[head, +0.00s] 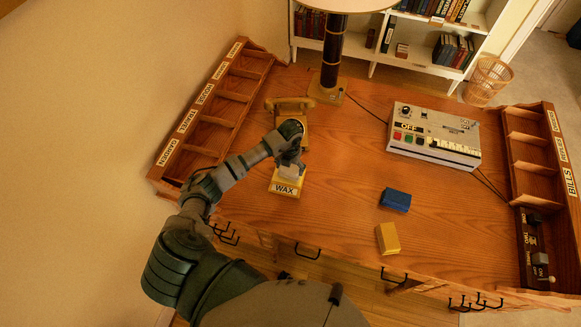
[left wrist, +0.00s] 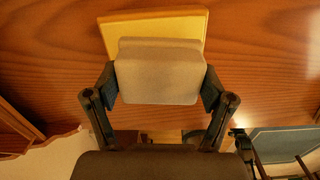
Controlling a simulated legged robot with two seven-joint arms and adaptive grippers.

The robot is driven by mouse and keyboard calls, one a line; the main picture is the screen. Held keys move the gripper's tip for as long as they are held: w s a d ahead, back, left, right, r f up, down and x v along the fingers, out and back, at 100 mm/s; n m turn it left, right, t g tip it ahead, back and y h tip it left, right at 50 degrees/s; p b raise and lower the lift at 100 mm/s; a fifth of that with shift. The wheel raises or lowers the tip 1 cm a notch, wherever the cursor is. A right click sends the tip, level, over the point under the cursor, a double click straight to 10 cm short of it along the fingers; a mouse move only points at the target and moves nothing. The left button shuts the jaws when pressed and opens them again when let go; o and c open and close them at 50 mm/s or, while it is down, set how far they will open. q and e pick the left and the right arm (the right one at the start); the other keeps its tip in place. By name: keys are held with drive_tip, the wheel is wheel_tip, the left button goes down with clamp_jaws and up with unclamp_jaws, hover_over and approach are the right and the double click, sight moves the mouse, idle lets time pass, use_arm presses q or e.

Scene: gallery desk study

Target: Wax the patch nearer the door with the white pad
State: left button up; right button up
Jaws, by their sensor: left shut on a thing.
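My left gripper (head: 290,164) is over the left part of the wooden desk, its fingers shut on the white pad (head: 288,173). In the left wrist view the pad (left wrist: 160,75) sits between the two fingers. Right by the pad is the yellow tin marked WAX (head: 285,189); it also shows in the left wrist view (left wrist: 152,26), partly covered by the pad. I cannot tell whether the pad touches the wax. I cannot make out distinct patches on the desk top (head: 340,170). My right gripper is not in view.
A blue block (head: 396,200) and a yellow block (head: 388,238) lie on the desk right of the wax. A control box marked OFF (head: 434,136) and a lamp (head: 331,75) stand behind. Pigeonhole racks (head: 205,112) (head: 541,170) line both sides. The middle is mostly clear.

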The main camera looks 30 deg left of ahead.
use_arm(q)
drive_tip(key=shift+a, duration=0.15)
drive_tip(key=shift+a+f, duration=0.2)
drive_tip(key=shift+a, duration=0.1)
drive_tip(key=shift+a+f, duration=0.15)
drive_tip(key=shift+a, duration=0.05)
drive_tip(key=shift+d, duration=0.35)
drive_tip(key=shift+d+f+b, duration=0.1)
drive_tip(key=shift+f+b, duration=0.05)
drive_tip(key=shift+b, duration=0.15)
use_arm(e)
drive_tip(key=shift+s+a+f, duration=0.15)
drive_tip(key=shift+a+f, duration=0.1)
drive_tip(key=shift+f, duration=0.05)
use_arm(q)
drive_tip(key=shift+a, duration=0.2)
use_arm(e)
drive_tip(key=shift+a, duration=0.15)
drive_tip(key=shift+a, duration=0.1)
